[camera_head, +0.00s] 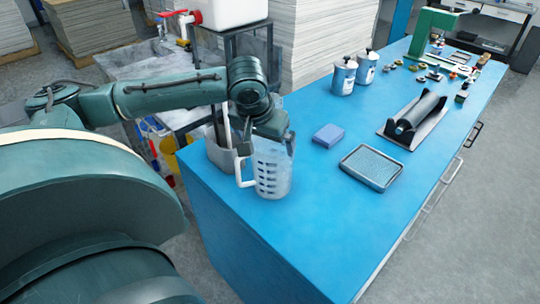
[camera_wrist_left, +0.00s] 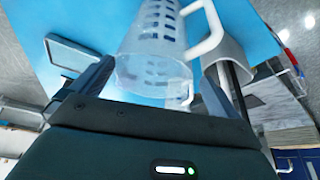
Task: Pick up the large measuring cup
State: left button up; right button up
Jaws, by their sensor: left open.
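The large measuring cup (camera_head: 272,172) is clear with dark printed marks and a white handle on its left. It stands upright near the left end of the blue table (camera_head: 300,235). My left gripper (camera_head: 272,138) is at the cup's upper part. In the left wrist view the gripper (camera_wrist_left: 155,88) is open, with one finger on each side of the cup (camera_wrist_left: 155,65). I cannot tell whether either finger touches it. The cup's handle shows at the upper right there. My right gripper is not in view.
A grey holder (camera_head: 222,157) with upright tools stands close behind the cup's handle side. The table's near end is clear.

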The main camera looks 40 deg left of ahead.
aim_at(264, 168)
pick_arm(q)
jog(key=x, duration=0.7)
jog(key=shift+d+f, duration=0.1)
jog(key=shift+f, duration=0.05)
jog(key=shift+c, duration=0.4)
jog(key=c, duration=0.9)
jog(key=shift+o, duration=0.2)
